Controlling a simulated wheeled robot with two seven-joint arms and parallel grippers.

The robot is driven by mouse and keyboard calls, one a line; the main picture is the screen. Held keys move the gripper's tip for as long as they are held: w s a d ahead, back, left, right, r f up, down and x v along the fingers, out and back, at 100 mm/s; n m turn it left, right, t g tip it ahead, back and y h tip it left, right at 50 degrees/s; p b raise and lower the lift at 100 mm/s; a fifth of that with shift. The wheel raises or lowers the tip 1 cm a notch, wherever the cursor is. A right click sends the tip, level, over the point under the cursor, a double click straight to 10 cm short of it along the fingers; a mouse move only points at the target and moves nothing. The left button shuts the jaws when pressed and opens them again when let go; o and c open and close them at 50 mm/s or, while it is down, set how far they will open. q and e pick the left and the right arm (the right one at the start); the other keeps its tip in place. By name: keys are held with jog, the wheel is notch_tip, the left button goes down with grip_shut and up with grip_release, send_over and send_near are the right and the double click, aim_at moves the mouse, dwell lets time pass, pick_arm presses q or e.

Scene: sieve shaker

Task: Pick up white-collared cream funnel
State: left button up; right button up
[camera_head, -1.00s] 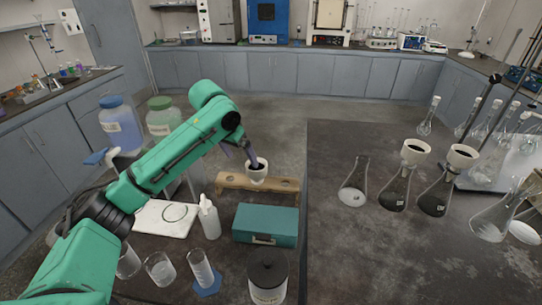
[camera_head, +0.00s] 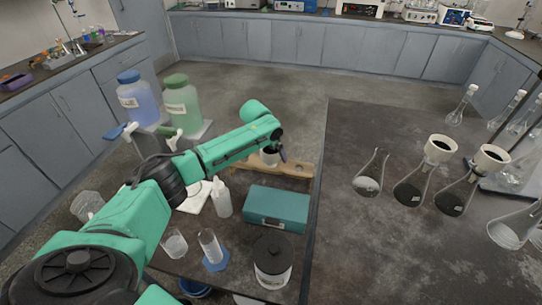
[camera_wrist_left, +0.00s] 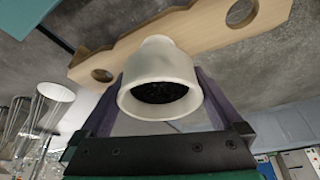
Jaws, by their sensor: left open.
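A cream funnel (camera_head: 269,158) with a pale collar and dark inside stands at the wooden rack (camera_head: 298,171). In the left wrist view the funnel (camera_wrist_left: 160,84) sits between the two fingers, its wide mouth towards the camera and its narrow end by the rack (camera_wrist_left: 215,30). My left gripper (camera_wrist_left: 160,78) is open around it, one finger on each side; finger contact cannot be told. In the head view the gripper (camera_head: 280,153) is at the funnel, partly hidden by the wrist. The right gripper is not in view.
A teal box (camera_head: 277,208), white wash bottle (camera_head: 221,199) and black-lidded jar (camera_head: 273,268) stand near the rack. Two similar funnels (camera_head: 440,149) sit in flasks on the dark right bench (camera_head: 365,240), with more glassware around. Blue and green carboys (camera_head: 182,107) stand left of the arm.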

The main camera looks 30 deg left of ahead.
pick_arm(q)
jog(key=shift+w+f, duration=0.1)
jog(key=c, duration=1.2)
